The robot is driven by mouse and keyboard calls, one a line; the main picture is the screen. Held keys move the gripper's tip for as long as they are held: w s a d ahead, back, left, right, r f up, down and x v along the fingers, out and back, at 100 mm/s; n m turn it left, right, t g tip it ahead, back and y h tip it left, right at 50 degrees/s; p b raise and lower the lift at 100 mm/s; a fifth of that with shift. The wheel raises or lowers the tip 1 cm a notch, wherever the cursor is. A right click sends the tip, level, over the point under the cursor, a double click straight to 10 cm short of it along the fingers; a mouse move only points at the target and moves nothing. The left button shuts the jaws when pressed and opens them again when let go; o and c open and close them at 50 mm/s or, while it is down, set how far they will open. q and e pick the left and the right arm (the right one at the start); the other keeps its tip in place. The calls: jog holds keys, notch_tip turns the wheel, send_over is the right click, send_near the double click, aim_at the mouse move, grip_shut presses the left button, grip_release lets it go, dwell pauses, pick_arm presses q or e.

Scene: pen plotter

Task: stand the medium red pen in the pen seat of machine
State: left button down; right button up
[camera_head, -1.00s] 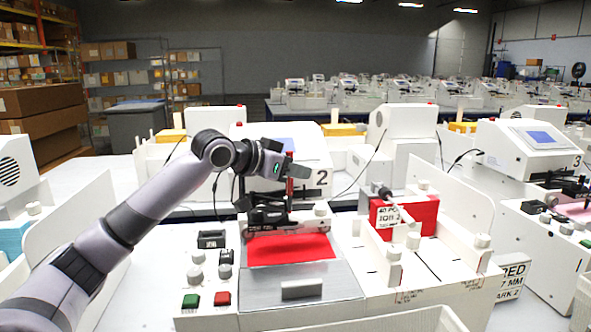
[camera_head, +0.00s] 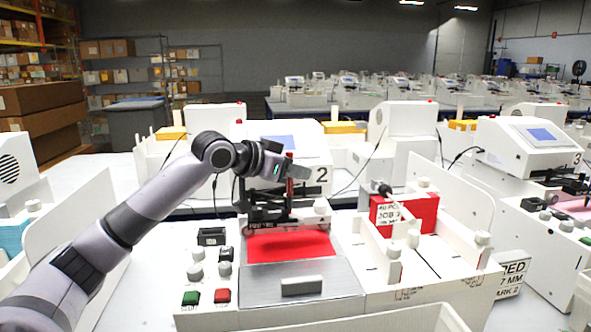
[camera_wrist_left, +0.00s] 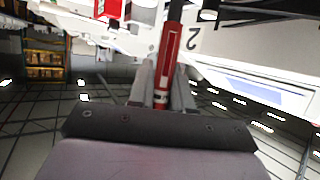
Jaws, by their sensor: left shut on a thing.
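The red pen (camera_head: 290,186) is upright in my left gripper (camera_head: 291,172), which is shut on it above the carriage (camera_head: 265,207) of machine 2 (camera_head: 308,160). The pen's lower end is close to the front right of the carriage. The pen seat is too small and dark to make out, so I cannot tell whether the pen is in it. In the left wrist view the red pen (camera_wrist_left: 170,50) stands between the two fingers of the left gripper (camera_wrist_left: 163,85). My right gripper is not in view.
A red sheet (camera_head: 290,245) lies on the machine's bed below the carriage. Green (camera_head: 190,298) and red (camera_head: 222,296) buttons and several knobs are at the front left.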

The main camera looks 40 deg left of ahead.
aim_at(295, 214)
pick_arm(q)
jog(key=shift+f+b, duration=2.5)
jog(key=shift+f, duration=1.2)
jog(key=shift+r, duration=0.1)
notch_tip(295, 214, up, 7)
jog(key=p, duration=0.7)
jog(key=shift+p, duration=0.35)
jog(key=shift+p, duration=0.5)
dwell(0.9)
jog(key=shift+f+b, duration=0.65)
jog(key=shift+f, duration=0.35)
dwell(0.4)
